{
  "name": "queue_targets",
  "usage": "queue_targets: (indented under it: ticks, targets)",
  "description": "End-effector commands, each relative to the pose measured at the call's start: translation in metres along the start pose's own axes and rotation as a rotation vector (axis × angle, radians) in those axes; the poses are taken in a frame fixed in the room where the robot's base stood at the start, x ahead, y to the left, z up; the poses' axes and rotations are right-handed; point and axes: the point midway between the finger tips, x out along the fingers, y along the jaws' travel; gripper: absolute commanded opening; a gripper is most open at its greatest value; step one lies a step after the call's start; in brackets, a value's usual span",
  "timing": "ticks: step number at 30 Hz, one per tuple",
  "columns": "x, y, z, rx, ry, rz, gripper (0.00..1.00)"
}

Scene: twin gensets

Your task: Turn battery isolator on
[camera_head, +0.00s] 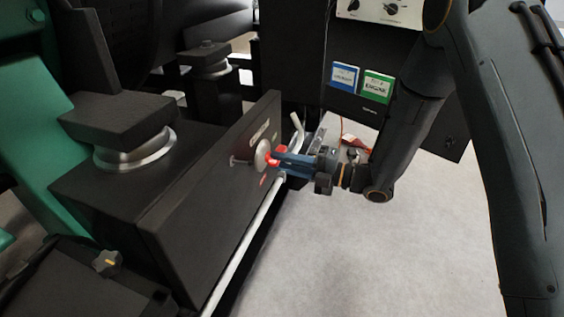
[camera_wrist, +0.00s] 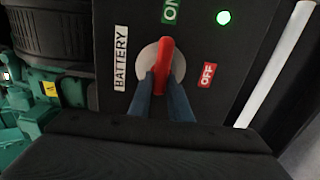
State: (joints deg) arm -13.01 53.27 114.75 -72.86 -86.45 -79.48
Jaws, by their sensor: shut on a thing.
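The battery isolator is a red handle (camera_wrist: 164,58) on a round silver disc (camera_wrist: 178,62), mounted on a dark panel (camera_head: 215,205). In the wrist view the handle stands nearly upright, its top end toward the green ON label (camera_wrist: 171,10). The red OFF label (camera_wrist: 207,75) is to the right and the white BATTERY label (camera_wrist: 121,58) to the left. My gripper (camera_head: 279,160) is shut on the red handle, with a blue finger on each side of its lower part. In the head view the fingers partly hide the handle.
A green lamp (camera_wrist: 223,17) glows near the ON label. A light pipe (camera_head: 245,245) runs along the panel's lower edge. Black mounts and green machinery (camera_head: 90,60) are at left. A cabinet with blue and green signs (camera_head: 378,87) stands behind. Grey floor (camera_head: 400,250) is clear.

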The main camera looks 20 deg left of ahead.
Motion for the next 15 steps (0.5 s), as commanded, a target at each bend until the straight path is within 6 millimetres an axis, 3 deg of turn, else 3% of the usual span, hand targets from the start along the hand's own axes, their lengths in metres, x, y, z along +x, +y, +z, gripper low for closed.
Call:
queue_targets:
  ticks: [5, 6, 9, 15]
  targets:
    - [-0.0004, -0.0009, -0.0005, 0.001, 0.001, -0.002, 0.0]
    - [-0.0004, -0.0009, -0.0005, 0.001, 0.001, -0.002, 0.22]
    - [-0.0003, -0.0008, -0.0004, 0.001, 0.0, -0.001, 0.36]
    - [0.0, -0.0005, -0.0003, 0.001, 0.001, -0.001, 0.36]
